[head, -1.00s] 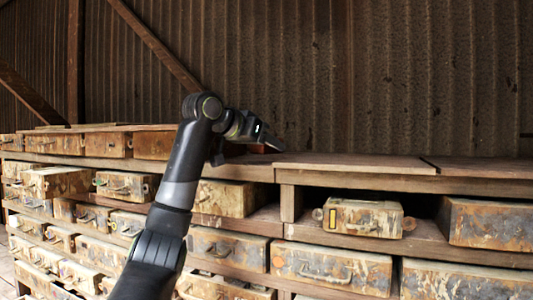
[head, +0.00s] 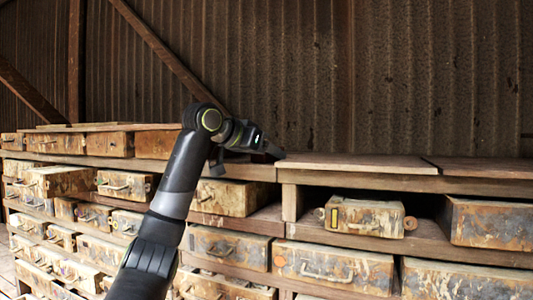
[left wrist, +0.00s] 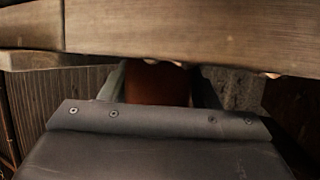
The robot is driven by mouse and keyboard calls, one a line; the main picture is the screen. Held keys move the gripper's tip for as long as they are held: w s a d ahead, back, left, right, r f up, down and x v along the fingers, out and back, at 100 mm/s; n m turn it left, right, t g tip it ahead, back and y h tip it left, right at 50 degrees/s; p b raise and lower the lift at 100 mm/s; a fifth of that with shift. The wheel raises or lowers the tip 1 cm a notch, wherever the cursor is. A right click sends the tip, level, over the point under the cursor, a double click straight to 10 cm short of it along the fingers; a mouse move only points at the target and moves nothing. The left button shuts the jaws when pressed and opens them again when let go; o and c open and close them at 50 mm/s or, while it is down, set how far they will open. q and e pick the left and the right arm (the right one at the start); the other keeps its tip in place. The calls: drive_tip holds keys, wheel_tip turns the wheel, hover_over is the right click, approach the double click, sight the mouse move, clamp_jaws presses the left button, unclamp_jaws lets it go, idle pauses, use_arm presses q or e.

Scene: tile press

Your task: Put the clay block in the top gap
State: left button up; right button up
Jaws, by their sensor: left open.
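A reddish-brown block (left wrist: 155,86), which looks like the clay block, shows in the left wrist view between the two fingers of my left gripper (left wrist: 158,92). Its upper part is hidden by a wooden board edge. I cannot tell whether the fingers touch it. In the head view my left gripper (head: 280,153) is open, low over the top of the shelf, just left of a flat top board (head: 355,164). The block is not clear there, behind my arm. An opening (head: 425,205) shows in the upper shelf row, around a worn case. My right gripper is not in view.
Worn cases with handles fill the shelf rows, such as a case with a yellow mark (head: 365,217) and a large one at right (head: 490,223). A corrugated wall (head: 400,80) stands behind. A wooden board (left wrist: 170,30) crosses close above in the left wrist view.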

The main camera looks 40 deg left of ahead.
use_arm(q)
drive_tip(key=shift+s+r+b, duration=0.15)
drive_tip(key=shift+s+b, duration=0.1)
drive_tip(key=shift+b, duration=0.1)
drive_tip(key=b+v, duration=0.2)
drive_tip(key=v, duration=0.5)
drive_tip(key=shift+b, duration=0.3)
